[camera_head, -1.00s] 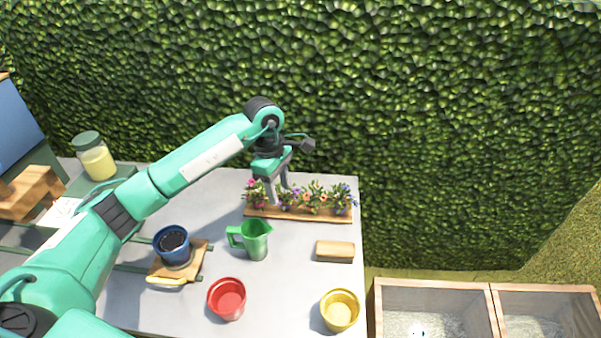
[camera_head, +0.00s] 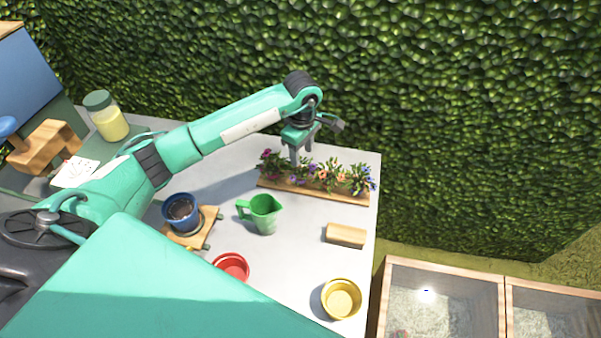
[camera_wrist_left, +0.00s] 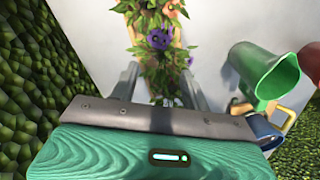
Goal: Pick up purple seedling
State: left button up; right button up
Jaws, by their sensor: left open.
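The purple seedling (camera_head: 309,170) stands in a row of flowers on a wooden strip (camera_head: 340,197) at the table's back edge. Purple blooms also show in the left wrist view (camera_wrist_left: 159,39), ahead of the fingers. My left gripper (camera_head: 302,157) is open, pointing down at the row beside the purple blooms. In the left wrist view its two fingers (camera_wrist_left: 160,75) stand on either side of the plant row, with green leaves between them and nothing gripped. The fingertips are partly hidden by leaves in the head view. My right gripper is not in view.
A hedge (camera_head: 440,110) rises close behind. Wooden planters (camera_head: 440,268) are at right.

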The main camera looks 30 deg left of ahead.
aim_at(300, 166)
pick_arm(q)
jog(key=shift+s+f+p, duration=0.2)
jog(key=shift+f+p, duration=0.3)
jog(key=shift+f, duration=0.05)
notch_tip(300, 166, down, 3)
jog(key=shift+s+a+f+p, duration=0.1)
jog(key=shift+f+p, duration=0.05)
jog(key=shift+p, duration=0.55)
jog(key=shift+f, duration=0.4)
jog(key=shift+c, duration=0.5)
grip_shut()
